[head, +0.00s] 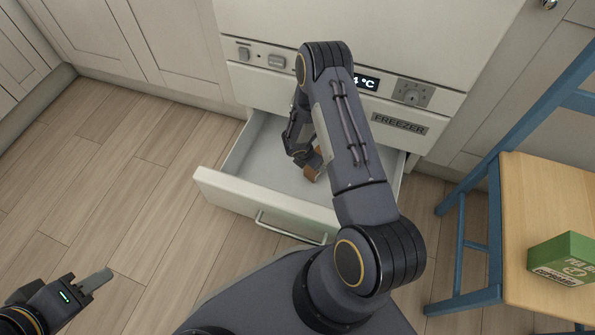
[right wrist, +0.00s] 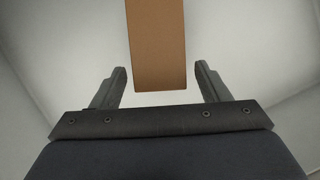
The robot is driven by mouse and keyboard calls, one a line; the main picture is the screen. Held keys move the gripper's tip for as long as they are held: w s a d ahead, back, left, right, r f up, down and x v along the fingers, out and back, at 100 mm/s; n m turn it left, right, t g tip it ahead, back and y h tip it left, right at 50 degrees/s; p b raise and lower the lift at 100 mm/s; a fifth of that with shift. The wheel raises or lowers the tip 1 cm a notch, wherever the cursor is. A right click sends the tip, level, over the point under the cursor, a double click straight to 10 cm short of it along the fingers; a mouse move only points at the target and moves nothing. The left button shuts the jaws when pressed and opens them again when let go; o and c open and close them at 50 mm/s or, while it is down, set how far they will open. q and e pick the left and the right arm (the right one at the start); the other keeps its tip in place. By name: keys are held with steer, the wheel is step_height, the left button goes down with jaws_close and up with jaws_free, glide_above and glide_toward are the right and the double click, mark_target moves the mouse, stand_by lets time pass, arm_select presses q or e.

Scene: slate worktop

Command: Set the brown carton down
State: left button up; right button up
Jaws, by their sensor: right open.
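The brown carton (head: 312,167) is inside the open freezer drawer (head: 265,206), partly hidden by my right arm in the head view. In the right wrist view the carton (right wrist: 157,45) is a plain brown block with its near end between the fingertips. My right gripper (right wrist: 160,82) is open, with a gap between each finger and the carton. I cannot tell whether the carton's base touches the drawer floor. My left gripper (head: 97,280) is at the lower left above the floor, away from the drawer; its finger spacing is unclear and no object shows in it.
The freezer front (head: 398,124) with its display and dial is just above the drawer. A blue chair with a wooden seat (head: 545,190) stands at the right, with a green box (head: 566,256) on it. The wooden floor at the left is clear.

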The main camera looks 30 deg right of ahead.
steer(key=s+a, duration=0.2)
steer(key=a, duration=0.5)
steer(key=s+d+r+m+y, duration=0.15)
steer(key=r+m, duration=0.55)
steer(key=r, duration=0.7)
steer(key=s+d+r+m, duration=0.25)
steer(key=r+m, duration=0.35)
steer(key=r, duration=0.9)
steer(key=s+a+r+m+t+y, duration=0.2)
steer(key=s+a+r+m+y, duration=0.1)
steer(key=s+a+r+m, duration=0.2)
steer(key=s+a+r+m+t+y, duration=0.2)
steer(key=s+a+r+m, duration=0.3)
steer(key=s, duration=0.7)
step_height(320, 180, up, 4)
steer(key=shift+a+y+p, duration=0.4)
steer(key=shift+a+y, duration=0.35)
steer(key=shift+a, duration=0.45)
steer(key=shift+s, duration=0.1)
